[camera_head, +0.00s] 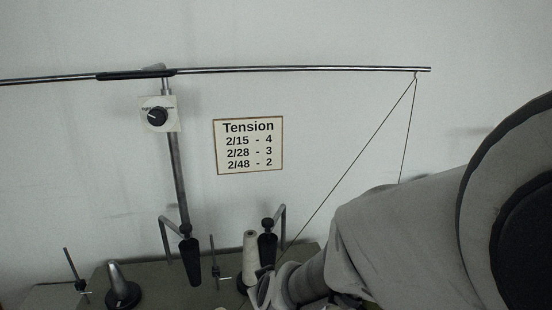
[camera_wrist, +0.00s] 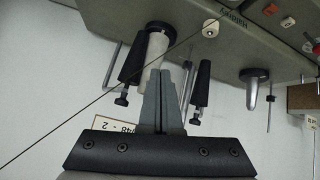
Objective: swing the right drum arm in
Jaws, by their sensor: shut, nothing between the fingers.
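The right drum arm (camera_head: 267,248) is a black tapered drum on a bent grey rod, beside the thread cone (camera_head: 250,248). In the wrist view it is the black drum (camera_wrist: 132,62) left of my fingers. The left drum arm (camera_head: 190,262) hangs near the post and appears right of my fingers in the wrist view (camera_wrist: 201,84). My gripper (camera_head: 262,288) is shut and empty, in front of the cone and just below the right drum in the head view. Its fingers (camera_wrist: 160,80) point between the two drums in the wrist view. Contact with the right drum cannot be told.
A thread runs from the overhead rod (camera_head: 310,69) down past my gripper. A bare silver cone (camera_head: 115,275) stands at left. The tension sign (camera_head: 248,146) is on the wall. My arm hides the right side.

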